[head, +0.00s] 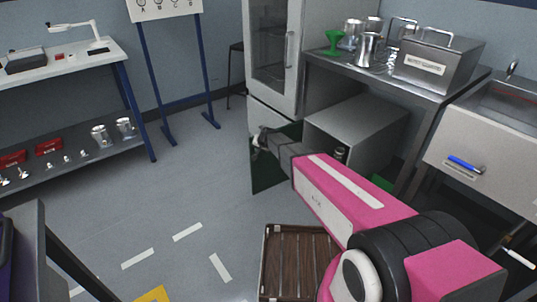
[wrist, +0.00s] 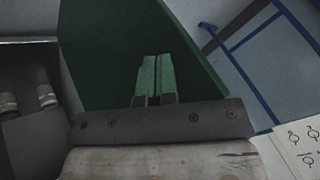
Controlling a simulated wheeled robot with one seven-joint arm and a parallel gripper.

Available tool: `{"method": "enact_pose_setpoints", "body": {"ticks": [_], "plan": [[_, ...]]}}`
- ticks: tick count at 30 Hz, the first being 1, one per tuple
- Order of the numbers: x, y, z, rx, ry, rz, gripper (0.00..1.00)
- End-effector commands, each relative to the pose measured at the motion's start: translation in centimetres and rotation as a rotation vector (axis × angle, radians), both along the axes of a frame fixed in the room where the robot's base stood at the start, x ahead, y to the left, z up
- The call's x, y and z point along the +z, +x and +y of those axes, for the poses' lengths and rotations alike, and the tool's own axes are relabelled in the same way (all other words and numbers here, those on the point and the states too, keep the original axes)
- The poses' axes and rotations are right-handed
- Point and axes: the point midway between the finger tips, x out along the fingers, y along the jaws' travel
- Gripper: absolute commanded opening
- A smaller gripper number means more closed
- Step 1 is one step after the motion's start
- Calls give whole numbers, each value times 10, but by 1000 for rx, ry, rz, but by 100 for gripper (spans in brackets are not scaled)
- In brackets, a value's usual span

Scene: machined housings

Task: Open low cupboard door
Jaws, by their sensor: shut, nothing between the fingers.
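The low cupboard (head: 365,118) is a grey box under the steel bench. Its dark green door (head: 268,178) stands open, swung out to the left of the box, and part of the cupboard's inside shows. In the wrist view the green door (wrist: 105,45) fills the upper middle, and the open cupboard's dark inside is at the left. My gripper (head: 258,139) is at the door's upper part in the head view. Its two green fingers (wrist: 156,62) are together and empty, in front of the door face. I cannot tell whether they touch it. My arm hides part of the cupboard front.
Bottles (wrist: 46,96) stand inside the cupboard. A tall glass-door cabinet (head: 293,58) stands behind the door. A wooden slatted crate (head: 268,262) is on the floor below my arm. A sink unit (head: 478,150) is at the right.

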Motion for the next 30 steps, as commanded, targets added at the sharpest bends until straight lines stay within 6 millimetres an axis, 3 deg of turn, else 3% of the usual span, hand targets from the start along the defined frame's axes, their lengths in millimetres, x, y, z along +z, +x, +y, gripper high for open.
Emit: {"method": "enact_pose_setpoints", "body": {"ticks": [3,10,30], "plan": [[-1,17,15,1,0,0,0],[-1,32,28,-1,0,0,0],[0,34,30,0,-1,1,0]]}}
